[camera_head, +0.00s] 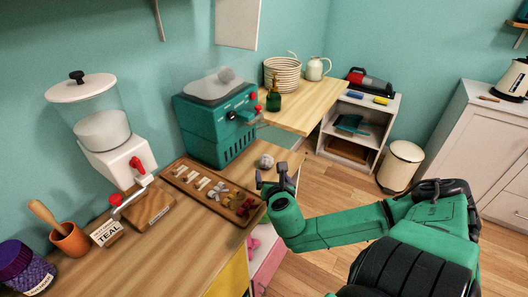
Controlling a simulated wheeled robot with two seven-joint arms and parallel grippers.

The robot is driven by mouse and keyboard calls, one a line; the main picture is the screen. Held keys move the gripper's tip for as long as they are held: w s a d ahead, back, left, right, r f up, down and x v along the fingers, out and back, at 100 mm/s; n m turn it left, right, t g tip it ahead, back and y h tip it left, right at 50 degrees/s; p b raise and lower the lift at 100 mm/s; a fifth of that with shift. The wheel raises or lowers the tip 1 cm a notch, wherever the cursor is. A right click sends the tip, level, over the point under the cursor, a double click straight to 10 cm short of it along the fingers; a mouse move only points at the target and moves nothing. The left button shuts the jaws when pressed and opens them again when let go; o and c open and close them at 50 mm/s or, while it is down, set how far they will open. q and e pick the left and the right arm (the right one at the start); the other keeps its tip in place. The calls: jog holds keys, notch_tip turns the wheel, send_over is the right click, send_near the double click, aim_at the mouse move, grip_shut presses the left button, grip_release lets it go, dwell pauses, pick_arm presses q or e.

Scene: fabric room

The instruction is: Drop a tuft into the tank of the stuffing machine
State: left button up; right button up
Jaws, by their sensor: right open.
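A small grey-white tuft (265,161) lies on the wooden counter, right of the teal machine. My right gripper (272,178) is open and empty, with its fingers just in front of the tuft; no contact is clear. The teal machine (215,128) has a see-through cover (208,86) on top with a pale grey lump under it. A white machine (122,160) with a red handle stands at the left; its clear lidded tank (92,98) holds white filling. I cannot tell for sure which is the stuffing machine. My left gripper is out of view.
A wooden tray (250,219) with several small parts lies in front of the teal machine. A green bottle (273,100) and basket (283,75) stand behind.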

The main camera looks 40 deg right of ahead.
aim_at(268, 163)
jog(key=shift+r+b+x, duration=0.2)
jog(key=shift+b+x, duration=0.25)
jog(key=shift+x, duration=0.7)
jog(key=x, duration=0.4)
jog(key=shift+w+d+r+b, duration=0.1)
jog(key=shift+w+d+b, duration=0.1)
jog(key=shift+w+b, duration=0.2)
jog(key=x, duration=0.5)
jog(key=shift+w+d+f+b, duration=0.2)
jog(key=shift+d+f+b, duration=0.05)
jog(key=shift+f+b, duration=0.05)
jog(key=shift+w+d+f, duration=0.15)
jog(key=shift+w+f, duration=0.05)
jog(key=shift+w, duration=0.15)
jog(key=shift+s, duration=0.1)
jog(key=c, duration=0.8)
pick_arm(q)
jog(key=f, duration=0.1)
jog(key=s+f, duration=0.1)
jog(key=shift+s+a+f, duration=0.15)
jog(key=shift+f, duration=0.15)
